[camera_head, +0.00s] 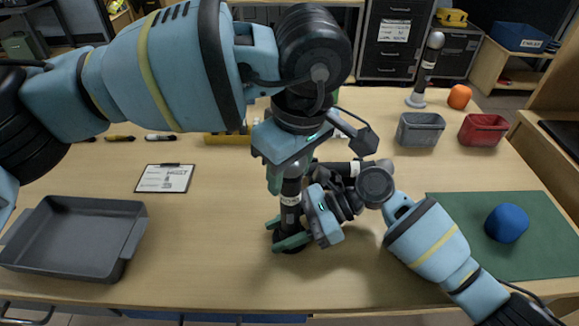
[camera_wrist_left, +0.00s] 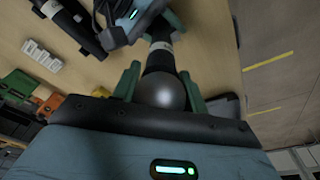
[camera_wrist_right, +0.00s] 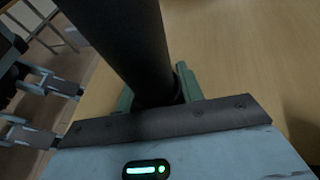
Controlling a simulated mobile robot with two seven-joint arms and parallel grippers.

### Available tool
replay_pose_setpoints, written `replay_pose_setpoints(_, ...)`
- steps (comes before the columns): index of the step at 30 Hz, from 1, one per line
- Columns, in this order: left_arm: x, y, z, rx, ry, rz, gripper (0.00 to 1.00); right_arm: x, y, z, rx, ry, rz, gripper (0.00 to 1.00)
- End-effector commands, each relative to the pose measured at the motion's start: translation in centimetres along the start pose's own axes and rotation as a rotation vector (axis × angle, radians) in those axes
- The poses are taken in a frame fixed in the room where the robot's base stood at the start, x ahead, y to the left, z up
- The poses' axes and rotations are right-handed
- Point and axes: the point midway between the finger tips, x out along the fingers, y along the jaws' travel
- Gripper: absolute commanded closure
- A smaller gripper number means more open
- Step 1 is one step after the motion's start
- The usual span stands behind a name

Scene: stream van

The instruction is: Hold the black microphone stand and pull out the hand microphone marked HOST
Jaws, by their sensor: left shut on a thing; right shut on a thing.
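A hand microphone (camera_head: 290,199) with a white label band stands upright in the black microphone stand (camera_head: 291,221); the label's lettering is too small to read. My left gripper (camera_head: 289,174) comes down from above, shut around the microphone's upper part. Its grey ball head (camera_wrist_left: 162,92) sits between the green fingers in the left wrist view. My right gripper (camera_head: 283,234) is low at the front, shut on the stand. The stand's dark tube (camera_wrist_right: 130,45) rises between the fingers in the right wrist view. The stand's base is partly hidden by the fingers.
Another microphone (camera_wrist_left: 72,22) lies behind my right gripper. One more (camera_head: 430,62) stands upright at the back right. Grey bin (camera_head: 420,130), red bin (camera_head: 483,131), orange object (camera_head: 459,97), green mat (camera_head: 530,255) with blue ball (camera_head: 507,223) are right; grey tray (camera_head: 135,235) and clipboard (camera_head: 165,178) left.

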Motion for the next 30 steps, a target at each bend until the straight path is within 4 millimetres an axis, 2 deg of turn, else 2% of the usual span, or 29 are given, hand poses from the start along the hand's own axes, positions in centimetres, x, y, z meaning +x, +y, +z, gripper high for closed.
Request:
replay_pose_setpoints(1,0.1,0.0,0.0,0.0,0.0,0.0,0.79,0.2,0.3,-1.0,0.012,0.015,0.007,0.88)
replay_pose_setpoints(3,0.1,0.0,0.0,0.0,0.0,-0.001,0.88,0.2,0.3,-1.0,0.012,0.015,0.007,0.88)
replay_pose_setpoints(4,0.1,0.0,0.0,0.0,0.0,0.0,0.6,0.2,0.3,-1.0,0.012,0.015,0.007,0.88)
replay_pose_setpoints(10,0.0,0.0,0.0,0.0,0.0,0.001,0.84,0.2,0.3,-1.0,0.012,0.015,0.007,0.88)
replay_pose_setpoints(30,-1.1,0.0,-0.2,-0.001,0.001,0.001,0.85,0.2,0.3,-1.0,0.012,0.015,0.006,0.88)
